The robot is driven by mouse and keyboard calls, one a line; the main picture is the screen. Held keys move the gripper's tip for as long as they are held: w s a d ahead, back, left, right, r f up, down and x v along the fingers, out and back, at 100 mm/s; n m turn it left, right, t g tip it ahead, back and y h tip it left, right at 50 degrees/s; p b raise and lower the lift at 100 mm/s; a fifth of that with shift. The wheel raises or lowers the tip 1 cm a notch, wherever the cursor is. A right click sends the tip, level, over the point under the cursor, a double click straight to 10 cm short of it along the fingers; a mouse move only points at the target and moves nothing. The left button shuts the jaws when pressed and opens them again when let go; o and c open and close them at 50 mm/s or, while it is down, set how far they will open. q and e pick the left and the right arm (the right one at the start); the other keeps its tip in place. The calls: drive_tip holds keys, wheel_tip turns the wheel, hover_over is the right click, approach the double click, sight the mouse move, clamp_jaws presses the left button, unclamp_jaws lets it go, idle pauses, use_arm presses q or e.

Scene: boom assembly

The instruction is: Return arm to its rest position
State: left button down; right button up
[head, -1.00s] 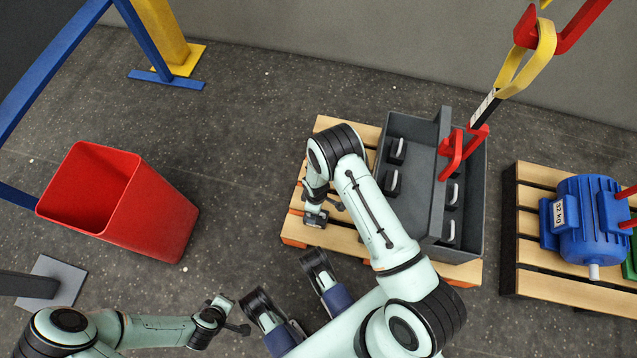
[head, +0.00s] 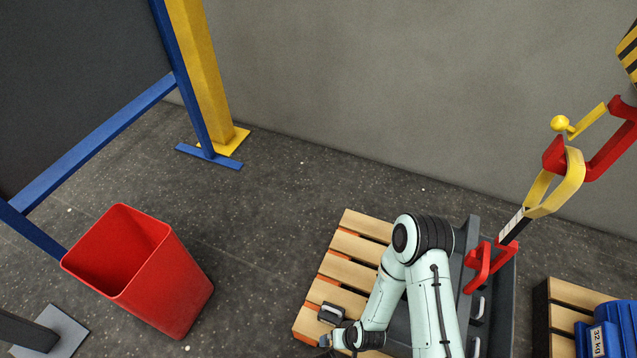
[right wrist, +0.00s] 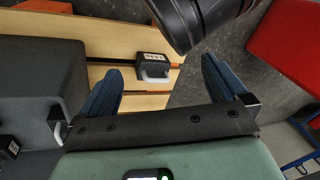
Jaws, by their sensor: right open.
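My right arm (head: 437,305) reaches up from the bottom of the head view, over the pallet and the left side of the grey crate. Its gripper (head: 340,342) is at the bottom edge, partly cut off, just below a small dark weight (head: 332,314). The right wrist view shows the gripper (right wrist: 162,66) open and empty, its two blue fingers wide apart. The dark weight (right wrist: 150,66) with a white handle and a label sits on the wooden slats ahead, apart from the fingers. My left gripper is out of view.
The wooden pallet (head: 347,245) carries the grey crate (head: 507,292), with a red hook (head: 488,268) hanging over it. A red bin (head: 172,290) stands at left. A second pallet (head: 558,297) bears a blue motor (head: 610,335). Floor between bin and pallet is clear.

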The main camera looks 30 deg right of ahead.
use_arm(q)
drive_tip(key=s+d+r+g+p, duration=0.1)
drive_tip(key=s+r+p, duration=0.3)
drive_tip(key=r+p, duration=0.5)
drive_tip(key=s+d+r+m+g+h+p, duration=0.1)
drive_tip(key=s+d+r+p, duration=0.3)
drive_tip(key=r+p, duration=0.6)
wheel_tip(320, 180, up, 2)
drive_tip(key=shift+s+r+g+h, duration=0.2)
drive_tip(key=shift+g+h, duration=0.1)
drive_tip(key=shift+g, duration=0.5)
use_arm(e)
drive_tip(key=s+a+r+g, duration=0.1)
drive_tip(key=s+r, duration=0.3)
drive_tip(key=r, duration=0.6)
drive_tip(key=s+a+r+n+g+y, duration=0.1)
drive_tip(key=s+a+r, duration=0.3)
drive_tip(key=r, duration=0.7)
drive_tip(key=shift+s+a+r+g+y, duration=0.2)
drive_tip(key=shift+g+y, duration=0.1)
drive_tip(key=shift+g, duration=0.5)
